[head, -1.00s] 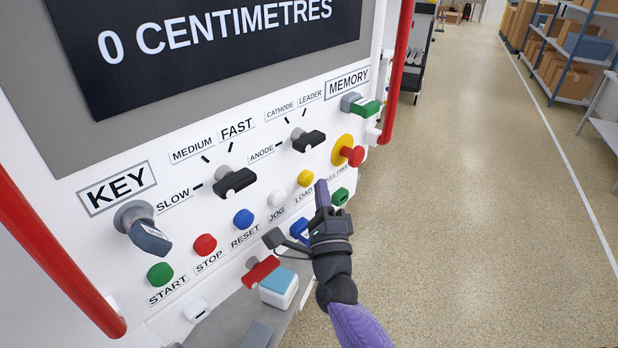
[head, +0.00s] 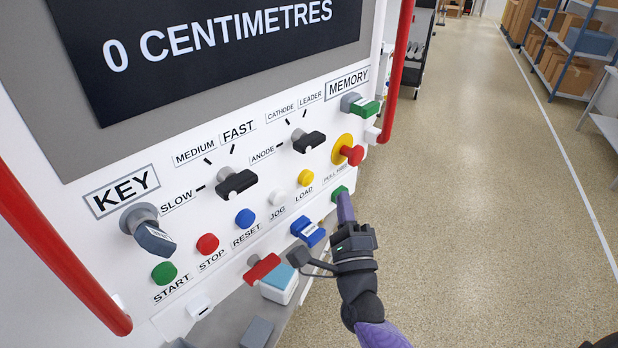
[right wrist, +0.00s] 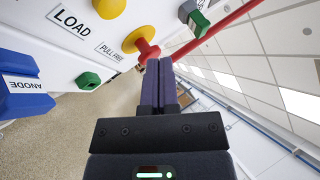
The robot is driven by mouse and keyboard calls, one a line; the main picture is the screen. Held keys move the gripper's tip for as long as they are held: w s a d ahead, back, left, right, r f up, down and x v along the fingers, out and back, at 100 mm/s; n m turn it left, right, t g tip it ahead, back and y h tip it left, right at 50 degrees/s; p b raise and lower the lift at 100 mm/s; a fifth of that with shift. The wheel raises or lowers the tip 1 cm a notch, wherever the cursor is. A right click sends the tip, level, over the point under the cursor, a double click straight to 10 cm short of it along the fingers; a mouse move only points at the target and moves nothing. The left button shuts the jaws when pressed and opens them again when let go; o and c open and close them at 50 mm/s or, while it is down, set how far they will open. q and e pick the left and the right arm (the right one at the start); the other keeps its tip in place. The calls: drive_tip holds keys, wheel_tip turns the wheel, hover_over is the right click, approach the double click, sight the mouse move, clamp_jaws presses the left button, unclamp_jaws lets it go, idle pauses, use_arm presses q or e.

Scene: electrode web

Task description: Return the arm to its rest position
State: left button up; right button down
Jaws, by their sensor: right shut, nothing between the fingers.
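My right gripper (head: 345,207) is in front of the lower right of the control panel (head: 180,130), its purple fingers shut and empty. In the head view its tip overlaps the area beside the green piece (head: 340,193) at the panel's lower right; I cannot tell the gap there. In the right wrist view the shut fingers (right wrist: 161,75) point toward the red and yellow pull knob (right wrist: 147,50), with the green piece (right wrist: 89,80) to their left. My left gripper is not in view.
The panel carries several buttons, a key switch (head: 150,235), selector knobs (head: 236,183) and red rails (head: 398,70). A blue plug (head: 307,231) and red plug (head: 262,268) stick out low on it. The floor (head: 480,200) to the right is open; shelves (head: 570,50) stand beyond.

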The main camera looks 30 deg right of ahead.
idle(0.4)
drive_tip(key=s+a+f+n+g+y, duration=0.3)
drive_tip(key=a+f+n+g+y, duration=0.4)
drive_tip(key=a+n+y, duration=0.65)
drive_tip(key=s+d+f+n+g+h, duration=0.2)
drive_tip(key=s+f+n+g+h, duration=0.15)
drive_tip(key=s+n+g, duration=0.45)
drive_tip(key=s+d+f+n+g+h, duration=0.25)
drive_tip(key=s+f+n, duration=0.3)
drive_tip(key=s, duration=0.35)
drive_tip(key=s+f+g+b, duration=0.25)
drive_tip(key=f+b, duration=1.15)
drive_tip(key=f, duration=1.7)
drive_tip(key=s+d+f+n+g+b, duration=0.1)
drive_tip(key=s+d+f+b, duration=0.1)
drive_tip(key=s+f+b, duration=0.7)
drive_tip(key=s+f, duration=0.4)
drive_tip(key=f, duration=0.5)
drive_tip(key=shift+s+d+f, duration=0.2)
drive_tip(key=shift+s+f, duration=0.15)
